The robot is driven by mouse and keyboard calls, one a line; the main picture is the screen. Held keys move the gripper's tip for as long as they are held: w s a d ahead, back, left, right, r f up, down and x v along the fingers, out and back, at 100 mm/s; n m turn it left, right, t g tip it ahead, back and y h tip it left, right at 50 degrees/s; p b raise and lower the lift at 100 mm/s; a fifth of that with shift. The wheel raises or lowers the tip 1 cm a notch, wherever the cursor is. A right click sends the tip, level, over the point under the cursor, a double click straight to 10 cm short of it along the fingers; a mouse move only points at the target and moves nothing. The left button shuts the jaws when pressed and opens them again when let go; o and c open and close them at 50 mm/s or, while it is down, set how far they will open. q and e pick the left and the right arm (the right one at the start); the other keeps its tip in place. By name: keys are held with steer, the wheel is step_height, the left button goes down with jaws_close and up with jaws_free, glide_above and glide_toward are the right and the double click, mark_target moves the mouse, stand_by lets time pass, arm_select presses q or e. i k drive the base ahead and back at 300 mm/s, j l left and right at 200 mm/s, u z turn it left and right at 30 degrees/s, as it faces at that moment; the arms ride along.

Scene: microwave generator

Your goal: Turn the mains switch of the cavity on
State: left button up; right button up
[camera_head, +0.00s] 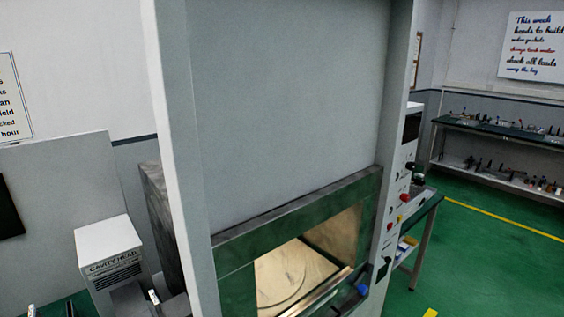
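A tall grey cabinet (290,110) fills the middle of the head view. Its lower front has an open, lit cavity (290,272) with a pale round plate inside. A narrow white control panel (396,205) runs down its right side, seen at a steep angle. It carries a red knob (405,197), a smaller red part (389,226), a yellow part (400,218) and a black part (384,268) low down. I cannot tell which one is the mains switch, nor its position; no labels there are readable. I cannot make out either gripper.
A white box marked CAVITY HEAD (108,240) stands at the lower left. A blue-capped part (362,289) sticks out by the cavity's right corner. A bench (428,215) stands behind the panel. Shelves (500,130) line the far right; the green floor (480,260) is open there.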

mark_target(404, 197)
steer(key=z, duration=0.6)
steer(key=k+j, duration=0.15)
steer(key=k, duration=0.2)
steer(key=i+l+z, duration=0.1)
steer(key=i+l, duration=0.95)
steer(key=i, duration=0.15)
steer(key=i+l+z, duration=0.15)
steer(key=i+l, duration=0.8)
steer(key=i, duration=0.25)
steer(key=l+z, duration=0.05)
